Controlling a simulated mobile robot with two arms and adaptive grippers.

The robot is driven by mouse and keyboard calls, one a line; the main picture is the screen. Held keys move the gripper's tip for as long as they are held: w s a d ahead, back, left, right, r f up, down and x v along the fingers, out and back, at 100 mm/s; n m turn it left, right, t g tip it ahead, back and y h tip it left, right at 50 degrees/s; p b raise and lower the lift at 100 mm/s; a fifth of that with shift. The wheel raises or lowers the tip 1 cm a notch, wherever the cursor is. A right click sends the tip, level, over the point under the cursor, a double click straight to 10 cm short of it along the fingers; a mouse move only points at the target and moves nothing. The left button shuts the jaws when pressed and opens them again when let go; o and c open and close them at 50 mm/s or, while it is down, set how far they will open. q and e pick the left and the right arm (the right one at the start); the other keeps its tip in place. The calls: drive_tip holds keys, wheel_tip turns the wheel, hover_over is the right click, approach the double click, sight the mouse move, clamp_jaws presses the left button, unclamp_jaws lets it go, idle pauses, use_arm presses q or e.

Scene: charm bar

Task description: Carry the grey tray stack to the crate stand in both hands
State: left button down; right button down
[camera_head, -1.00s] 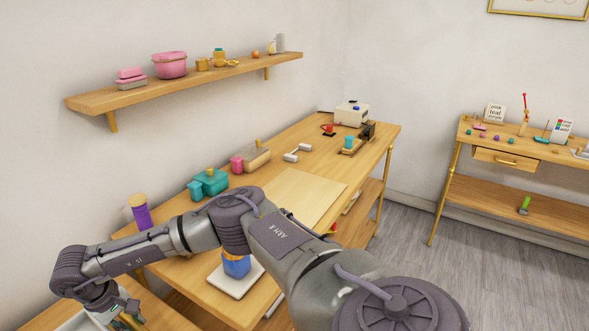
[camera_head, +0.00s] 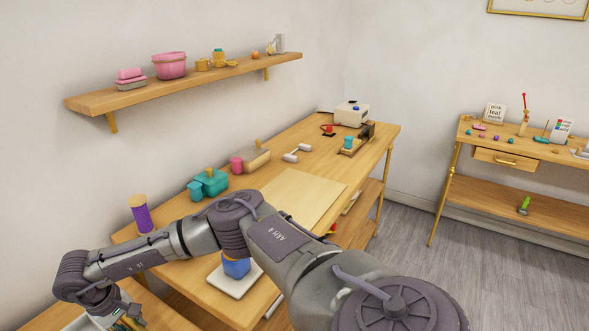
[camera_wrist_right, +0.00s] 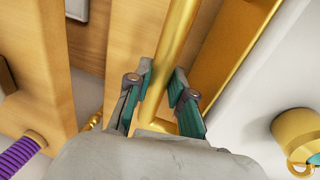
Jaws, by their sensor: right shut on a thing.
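My right arm crosses the head view, and its gripper (camera_head: 128,320) is at the bottom left, partly cut off by the frame edge. In the right wrist view, the gripper's two teal-lined fingers (camera_wrist_right: 166,88) are closed around a gold bar (camera_wrist_right: 176,48). I cannot tell whether this bar belongs to the grey tray stack. The tray stack cannot be made out clearly; a pale piece shows beside the gripper at the bottom left of the head view, mostly hidden. My left gripper is not in view.
A wooden workbench (camera_head: 222,284) holds a purple spool (camera_head: 141,216), teal boxes (camera_head: 212,182), a blue item on a white plate (camera_head: 236,284) and a pale board (camera_head: 300,195). A wall shelf (camera_head: 200,84) is above. Grey floor (camera_head: 410,240) is open towards the right-hand table (camera_head: 515,150).

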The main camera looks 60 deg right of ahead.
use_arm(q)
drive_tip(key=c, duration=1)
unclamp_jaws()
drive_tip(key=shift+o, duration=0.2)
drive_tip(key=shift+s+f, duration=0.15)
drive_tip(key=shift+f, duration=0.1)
use_arm(e)
drive_tip(key=c, duration=1.3)
unclamp_jaws()
drive_tip(key=shift+s+f, duration=0.2)
drive_tip(key=shift+f, duration=0.1)
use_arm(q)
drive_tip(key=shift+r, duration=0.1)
use_arm(e)
drive_tip(key=o, duration=0.4)
drive_tip(key=shift+r, duration=0.15)
drive_tip(key=shift+c, duration=0.2)
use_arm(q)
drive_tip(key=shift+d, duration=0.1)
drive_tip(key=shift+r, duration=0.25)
use_arm(e)
drive_tip(key=shift+w+r, duration=0.15)
drive_tip(key=shift+r, duration=0.1)
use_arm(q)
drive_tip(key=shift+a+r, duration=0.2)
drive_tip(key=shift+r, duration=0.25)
use_arm(e)
drive_tip(key=shift+r, duration=0.35)
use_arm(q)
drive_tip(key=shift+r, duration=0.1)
